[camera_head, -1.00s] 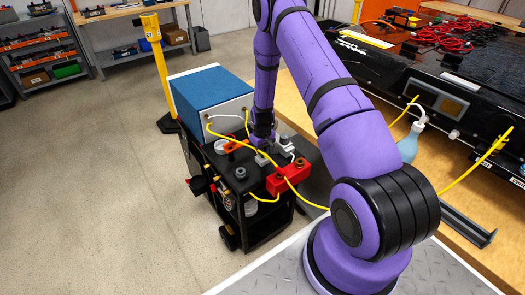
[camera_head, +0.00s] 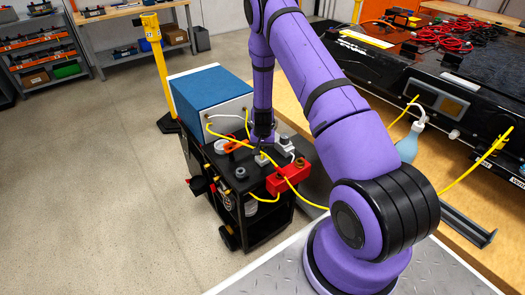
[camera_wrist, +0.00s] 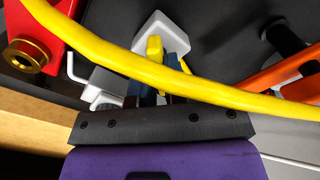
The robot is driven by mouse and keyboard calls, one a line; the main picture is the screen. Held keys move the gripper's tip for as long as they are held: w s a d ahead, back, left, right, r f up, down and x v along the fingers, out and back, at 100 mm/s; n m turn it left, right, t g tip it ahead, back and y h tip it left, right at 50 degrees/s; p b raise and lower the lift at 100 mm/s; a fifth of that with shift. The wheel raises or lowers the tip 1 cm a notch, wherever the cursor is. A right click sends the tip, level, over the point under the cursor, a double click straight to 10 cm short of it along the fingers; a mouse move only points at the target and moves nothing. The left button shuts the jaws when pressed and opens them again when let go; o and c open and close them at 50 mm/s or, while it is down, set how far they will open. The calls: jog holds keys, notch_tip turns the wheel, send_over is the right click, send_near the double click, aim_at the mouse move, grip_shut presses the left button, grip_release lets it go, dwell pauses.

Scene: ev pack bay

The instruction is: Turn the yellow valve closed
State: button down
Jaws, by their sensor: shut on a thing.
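In the wrist view the yellow valve's handle (camera_wrist: 155,50) stands upright on its white body (camera_wrist: 165,28). My gripper (camera_wrist: 157,75) is shut on the handle, with a dark finger on either side. A yellow hose (camera_wrist: 130,68) passes across the view in front of the fingers and hides part of them. In the head view my gripper (camera_head: 263,146) points down at the top of the black cart (camera_head: 250,205). There the white valve body (camera_head: 261,160) shows just below it, and I cannot make out the handle. The handle's exact angle is hard to tell.
A red block (camera_head: 289,180) with a brass fitting sits near the cart's front right corner, close to my gripper. An orange part (camera_head: 232,146) lies to the left. A blue-topped box (camera_head: 205,90) stands behind. A wooden bench (camera_head: 295,105) is at the right.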

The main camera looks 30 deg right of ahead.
jog(key=m, duration=0.5)
jog(key=shift+m, duration=2.5)
jog(key=c, duration=1.2)
grip_release()
jog(key=shift+o, duration=0.2)
jog(key=shift+r, duration=0.1)
notch_tip(320, 180, up, 11)
jog(key=shift+f, duration=0.2)
